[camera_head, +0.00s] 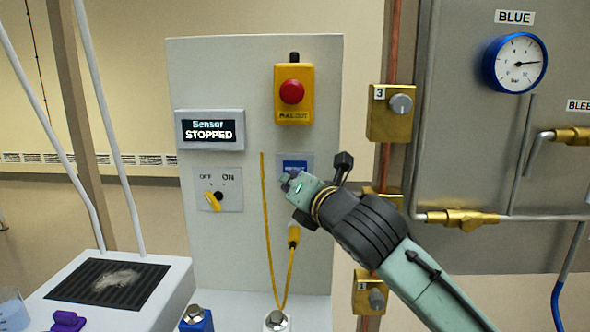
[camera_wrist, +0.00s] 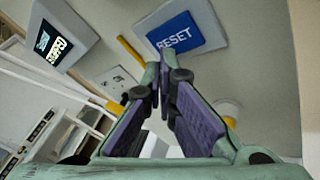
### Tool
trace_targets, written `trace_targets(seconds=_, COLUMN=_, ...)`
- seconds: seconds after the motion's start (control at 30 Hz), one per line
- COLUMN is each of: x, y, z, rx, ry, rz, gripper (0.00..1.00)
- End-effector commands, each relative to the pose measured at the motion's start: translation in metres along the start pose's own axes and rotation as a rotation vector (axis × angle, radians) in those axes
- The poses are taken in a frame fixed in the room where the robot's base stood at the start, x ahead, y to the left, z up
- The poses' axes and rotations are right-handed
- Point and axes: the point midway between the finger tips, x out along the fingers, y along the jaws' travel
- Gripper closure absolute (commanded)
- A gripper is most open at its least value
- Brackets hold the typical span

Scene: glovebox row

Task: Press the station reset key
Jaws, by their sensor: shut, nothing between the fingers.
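The reset key is a blue square marked RESET (camera_wrist: 174,32) on a grey plate, in the upper middle of the wrist view. In the head view the blue key (camera_head: 294,165) shows just above my gripper (camera_head: 290,183), which hides its lower part. In the wrist view my gripper (camera_wrist: 160,82) has its fingertips together with nothing between them. The tips appear just below the key's lower edge; whether they touch the panel I cannot tell. The sensor display (camera_head: 210,130) reads "Sensor STOPPED".
A red stop button on a yellow box (camera_head: 293,92) sits above the key. An OFF/ON switch with a yellow handle (camera_head: 213,200) is at left. A yellow cord (camera_head: 266,230) hangs beside my gripper. Brass valve blocks (camera_head: 391,112) and a gauge (camera_head: 515,62) stand at right.

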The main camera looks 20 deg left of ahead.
Motion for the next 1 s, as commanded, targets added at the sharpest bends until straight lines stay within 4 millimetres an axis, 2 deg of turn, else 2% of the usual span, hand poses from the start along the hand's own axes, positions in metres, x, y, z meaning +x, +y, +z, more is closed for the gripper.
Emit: trace_targets(seconds=1.0, x=0.0082, y=-0.0032, z=0.0032, rx=0.000, ry=0.000, rz=0.000, gripper=1.00)
